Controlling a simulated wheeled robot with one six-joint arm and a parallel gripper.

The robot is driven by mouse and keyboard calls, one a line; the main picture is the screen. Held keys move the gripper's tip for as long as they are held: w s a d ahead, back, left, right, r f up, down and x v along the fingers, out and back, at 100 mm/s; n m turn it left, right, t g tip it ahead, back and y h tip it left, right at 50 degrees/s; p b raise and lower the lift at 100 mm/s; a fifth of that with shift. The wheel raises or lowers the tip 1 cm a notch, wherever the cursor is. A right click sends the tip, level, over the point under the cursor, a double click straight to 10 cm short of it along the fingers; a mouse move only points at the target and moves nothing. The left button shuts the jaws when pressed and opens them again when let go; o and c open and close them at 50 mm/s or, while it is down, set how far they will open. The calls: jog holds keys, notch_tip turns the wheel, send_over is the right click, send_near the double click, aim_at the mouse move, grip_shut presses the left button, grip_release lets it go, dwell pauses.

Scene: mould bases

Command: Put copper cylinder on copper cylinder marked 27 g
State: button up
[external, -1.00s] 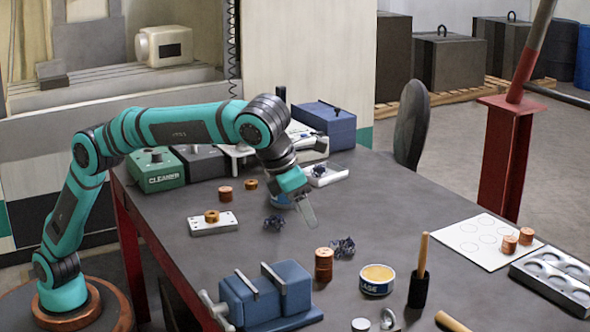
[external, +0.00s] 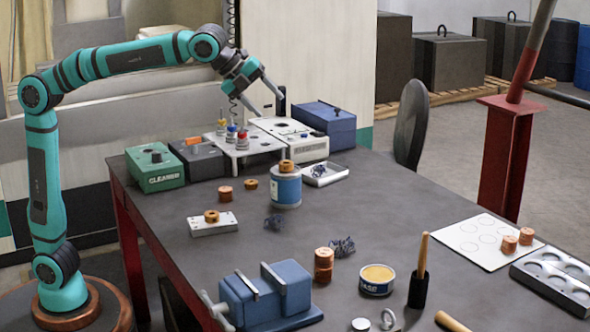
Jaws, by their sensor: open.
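A short copper cylinder (external: 225,193) stands on the table left of a blue-grey can. A copper stack (external: 323,264), seemingly two cylinders one on the other, stands right of the blue vise. Two more copper cylinders stand at the right, one (external: 509,245) near the white sheet's edge and one (external: 526,236) just behind it. No weight marking is readable, so I cannot tell which is marked 27 g. My gripper (external: 267,104) is open and empty, raised at the back of the table, apart from all the cylinders.
Ring-shaped copper-coloured pieces sit on the can (external: 286,190), on a light plate (external: 198,229) and on the table (external: 250,190). The vise (external: 265,298), grease tin (external: 377,287) and upright brush (external: 418,290) crowd the front. Back-row devices (external: 155,175) stand below the arm.

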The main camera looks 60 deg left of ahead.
jog(key=s+a+n+t, duration=0.1)
jog(key=s+a+n, duration=0.25)
jog(key=a, duration=0.55)
jog(key=s+a+n+t, duration=0.2)
jog(key=a+n, duration=0.2)
jog(key=a, duration=0.5)
jog(key=s+a+n+t, duration=0.1)
jog(key=s+a+n, duration=0.25)
jog(key=a, duration=0.45)
jog(key=s+a+f+n+t+y, duration=0.1)
jog(key=s+a+f+n+t, duration=0.2)
jog(key=s+a+n, duration=0.4)
jog(key=s+a+f+n+t+y, duration=0.2)
jog(key=s+a+f+n, duration=0.4)
jog(key=s+a, duration=0.5)
jog(key=shift+n+t+y, duration=0.3)
jog(key=shift+n+t, duration=0.1)
